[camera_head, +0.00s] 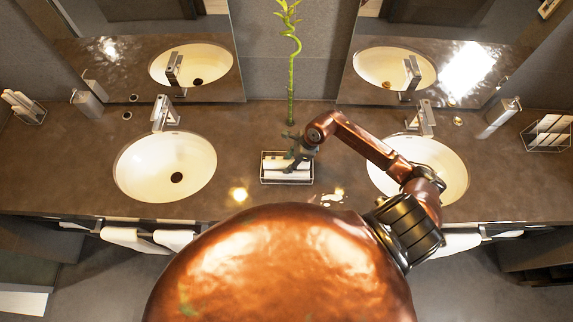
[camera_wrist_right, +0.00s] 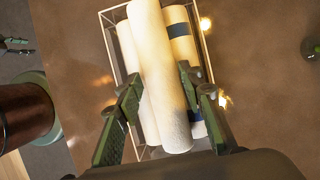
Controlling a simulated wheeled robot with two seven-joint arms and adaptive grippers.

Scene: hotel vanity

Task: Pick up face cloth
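The face cloth (camera_wrist_right: 158,60) is a white rolled cloth, lying on top of other rolls in a wire basket (camera_head: 262,180) at the middle of the counter. A small dark forked shape at the left edge of the wrist view looks like my left gripper (camera_wrist_right: 16,46), apart from the counter with prongs spread. The head view does not show it.
A tall bamboo stem (camera_head: 291,85) stands behind the basket. A left sink (camera_head: 140,165) and a right sink (camera_head: 452,180) flank it, with taps (camera_head: 160,113). White towels (camera_head: 125,238) hang under the counter edge. Mirrors (camera_head: 180,40) stand behind. Counter beside the basket is clear.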

